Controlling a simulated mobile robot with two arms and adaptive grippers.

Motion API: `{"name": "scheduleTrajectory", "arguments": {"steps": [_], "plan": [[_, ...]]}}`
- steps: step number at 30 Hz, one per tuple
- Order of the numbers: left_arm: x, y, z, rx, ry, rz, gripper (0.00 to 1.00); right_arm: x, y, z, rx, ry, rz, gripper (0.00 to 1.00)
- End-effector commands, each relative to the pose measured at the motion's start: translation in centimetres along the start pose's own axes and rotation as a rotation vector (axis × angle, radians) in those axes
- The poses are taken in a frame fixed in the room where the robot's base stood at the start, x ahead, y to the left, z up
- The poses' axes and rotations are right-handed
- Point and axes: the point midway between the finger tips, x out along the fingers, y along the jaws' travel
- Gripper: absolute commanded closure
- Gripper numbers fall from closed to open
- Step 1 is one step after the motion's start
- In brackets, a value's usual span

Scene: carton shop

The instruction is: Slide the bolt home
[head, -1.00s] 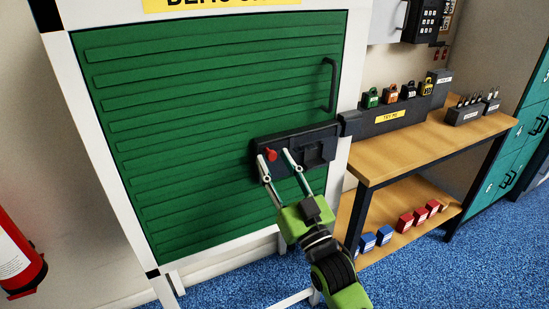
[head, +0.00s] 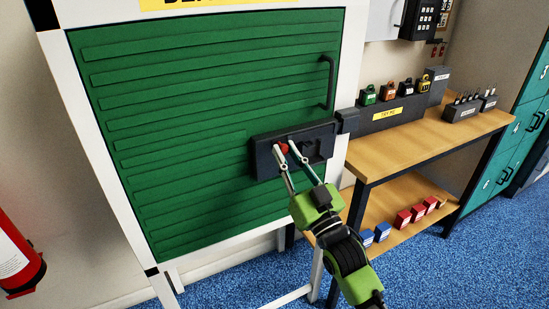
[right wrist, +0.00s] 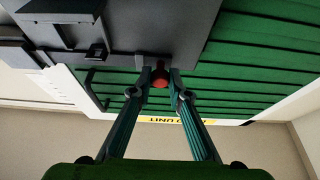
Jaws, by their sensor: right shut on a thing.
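The dark bolt plate (head: 264,162) is fixed to the right edge of the green ribbed shutter (head: 200,110), and a dark keeper (head: 348,120) sits on the white frame beside it. The bolt's red knob (head: 283,148) stands out from the plate. My right gripper (head: 287,146) is shut on the red knob, with one finger on each side. In the right wrist view the red knob (right wrist: 160,79) shows between the fingertips. The bolt's bar is mostly hidden, so its end cannot be made out. My left gripper is not in view.
A wooden bench (head: 430,143) with padlocks (head: 407,87) on a dark rack stands right of the frame. Red and blue boxes (head: 403,219) sit on its lower shelf. A fire extinguisher (head: 18,256) hangs at the left. Blue carpet is clear in front.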

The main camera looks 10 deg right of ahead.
Motion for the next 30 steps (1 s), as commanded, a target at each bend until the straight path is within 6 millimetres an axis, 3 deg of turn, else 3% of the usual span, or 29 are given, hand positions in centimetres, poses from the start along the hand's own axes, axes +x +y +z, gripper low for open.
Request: {"name": "scheduleTrajectory", "arguments": {"steps": [10,11,12,13,24,30], "plan": [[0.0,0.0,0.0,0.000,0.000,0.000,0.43,0.0,0.8,0.0,-0.001,0.000,0.003,1.00],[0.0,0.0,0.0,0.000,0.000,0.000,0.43,0.0,0.8,0.0,-0.001,0.000,0.003,0.78],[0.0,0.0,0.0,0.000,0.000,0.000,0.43,0.0,0.8,0.0,-0.001,0.000,0.003,0.68],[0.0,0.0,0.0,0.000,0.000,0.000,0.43,0.0,0.8,0.0,-0.001,0.000,0.003,0.66],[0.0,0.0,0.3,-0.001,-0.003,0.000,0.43,-0.3,0.7,0.0,0.001,-0.001,0.001,0.66],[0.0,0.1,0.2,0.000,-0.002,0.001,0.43,-2.9,0.7,0.1,0.000,-0.005,0.001,0.66]]}}
